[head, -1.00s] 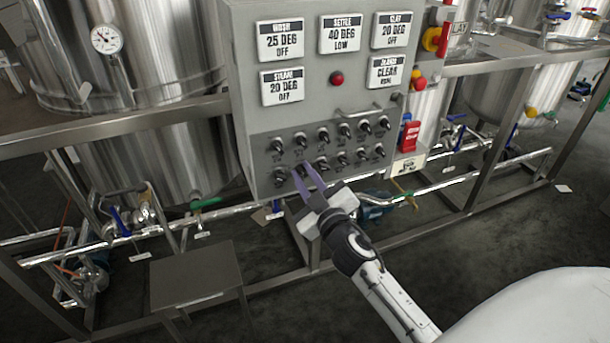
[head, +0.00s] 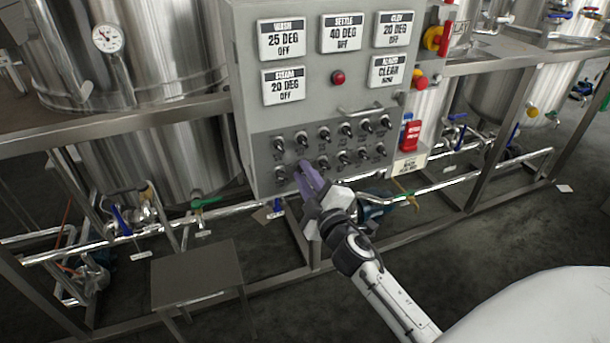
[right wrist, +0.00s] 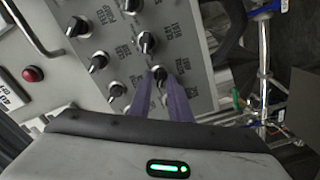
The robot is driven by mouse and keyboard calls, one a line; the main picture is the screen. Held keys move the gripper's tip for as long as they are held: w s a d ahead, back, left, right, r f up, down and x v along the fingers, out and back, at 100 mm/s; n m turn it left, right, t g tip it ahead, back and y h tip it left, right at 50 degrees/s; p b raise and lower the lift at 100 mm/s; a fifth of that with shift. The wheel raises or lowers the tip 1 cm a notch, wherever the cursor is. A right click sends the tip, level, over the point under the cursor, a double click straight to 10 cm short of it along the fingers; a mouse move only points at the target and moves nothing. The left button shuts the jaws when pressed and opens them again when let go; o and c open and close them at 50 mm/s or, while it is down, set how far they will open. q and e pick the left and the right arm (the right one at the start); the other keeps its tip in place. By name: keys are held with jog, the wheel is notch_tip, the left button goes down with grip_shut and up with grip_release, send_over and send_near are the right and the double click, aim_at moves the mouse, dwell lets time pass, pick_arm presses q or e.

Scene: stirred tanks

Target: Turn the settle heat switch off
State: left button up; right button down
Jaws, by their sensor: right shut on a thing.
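A grey control panel (head: 315,120) carries two rows of black knob switches. In the right wrist view, the fingers (right wrist: 162,82) are shut on a black knob (right wrist: 160,72), one on each side. The knob labels are too small to read surely, so I cannot tell by label which switch it is. My left gripper is not in view.
Neighbouring knobs (right wrist: 147,41) sit close around the fingers. A red lamp (head: 338,77) and a bar handle (head: 365,111) are above the switches. A steel rail with pipes (head: 455,183) runs below the panel. A small grey table (head: 197,272) stands at lower left.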

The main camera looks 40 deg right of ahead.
jog(key=shift+f, duration=0.1)
jog(key=c, duration=1.9)
grip_release()
jog(key=shift+o, duration=0.2)
jog(key=shift+s, duration=0.1)
jog(key=b+v, duration=0.1)
jog(key=v, duration=0.9)
jog(key=s+a+f+m+g+y, duration=0.2)
jog(key=s+a+f, duration=0.3)
jog(key=f, duration=0.3)
jog(key=s+a+f+m+g+y, duration=0.2)
jog(key=s+a+f, duration=0.4)
jog(key=f, duration=0.3)
jog(key=s+a+f+m+g+y, duration=0.2)
jog(key=s+a+f+m+g, duration=0.1)
jog(key=s+a+f+g, duration=0.2)
notch_tip(320, 180, down, 4)
jog(key=s, duration=0.2)
jog(key=shift+s, duration=0.3)
